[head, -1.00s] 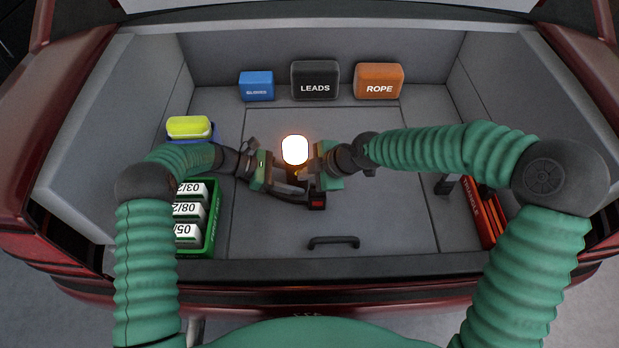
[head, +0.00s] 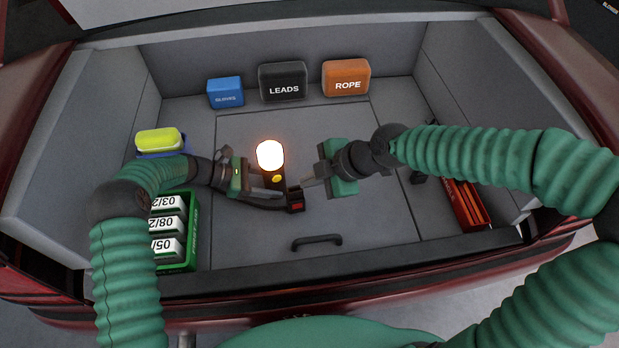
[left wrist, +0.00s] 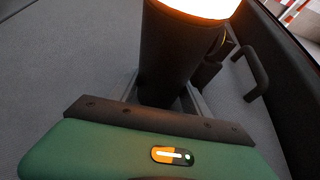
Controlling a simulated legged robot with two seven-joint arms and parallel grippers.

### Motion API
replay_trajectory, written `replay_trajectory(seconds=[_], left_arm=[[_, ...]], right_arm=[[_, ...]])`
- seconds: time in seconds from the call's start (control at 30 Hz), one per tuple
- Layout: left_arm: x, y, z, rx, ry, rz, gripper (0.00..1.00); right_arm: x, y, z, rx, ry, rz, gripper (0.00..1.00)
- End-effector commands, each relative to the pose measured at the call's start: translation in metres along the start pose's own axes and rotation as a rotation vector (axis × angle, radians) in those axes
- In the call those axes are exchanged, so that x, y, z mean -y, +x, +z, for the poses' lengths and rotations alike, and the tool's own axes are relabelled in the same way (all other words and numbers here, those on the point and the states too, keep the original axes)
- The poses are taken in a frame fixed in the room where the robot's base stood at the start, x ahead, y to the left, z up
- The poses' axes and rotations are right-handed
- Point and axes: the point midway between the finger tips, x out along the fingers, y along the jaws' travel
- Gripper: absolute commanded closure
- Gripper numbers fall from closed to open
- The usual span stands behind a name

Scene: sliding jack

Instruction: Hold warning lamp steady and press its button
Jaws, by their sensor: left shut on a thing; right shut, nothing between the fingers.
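The warning lamp (head: 271,156) is upright, with a glowing orange-white dome on a black body and a yellow button (head: 277,179) facing me. In the left wrist view its black body (left wrist: 170,55) rises between the fingers, the lit dome at the top edge. My left gripper (head: 266,188) is shut on the lamp body from the left. My right gripper (head: 306,183) is shut and empty, a little right of the lamp and apart from the button, its tips pointing left.
A black piece with a red patch (head: 296,202) lies just in front of the lamp. Blue (head: 225,92), LEADS (head: 283,82) and ROPE (head: 346,78) cases stand at the back. A green crate (head: 192,238) is left, a red triangle case (head: 465,205) right. A floor handle (head: 317,241) is in front.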

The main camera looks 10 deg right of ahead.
Motion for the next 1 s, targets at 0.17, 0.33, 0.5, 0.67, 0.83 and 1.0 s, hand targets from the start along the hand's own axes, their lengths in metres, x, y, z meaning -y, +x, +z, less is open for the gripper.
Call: replay_trajectory(seconds=[0.17, 0.33, 0.5, 0.67, 0.83, 1.0], left_arm=[[0.000, 0.000, 0.001, 0.001, 0.001, 0.001, 0.41], [0.000, 0.000, 0.001, 0.001, 0.001, 0.001, 0.19], [0.000, 0.000, 0.000, 0.000, 0.000, 0.001, 0.19], [-0.001, -0.003, 0.000, 0.000, 0.000, 0.002, 0.19], [-0.002, -0.032, -0.001, -0.001, 0.000, 0.005, 0.19], [-0.002, -0.077, -0.001, -0.001, 0.000, 0.005, 0.19]], right_arm=[[0.000, 0.000, 0.000, 0.000, 0.000, 0.000, 1.00], [0.000, 0.000, 0.000, 0.000, 0.000, 0.000, 1.00], [0.000, 0.000, 0.000, 0.000, 0.000, 0.000, 1.00], [0.000, 0.000, 0.000, 0.000, 0.000, 0.000, 1.00], [0.000, 0.000, 0.000, 0.000, 0.000, 0.000, 1.00], [0.000, 0.001, 0.000, 0.000, 0.000, 0.000, 1.00]])
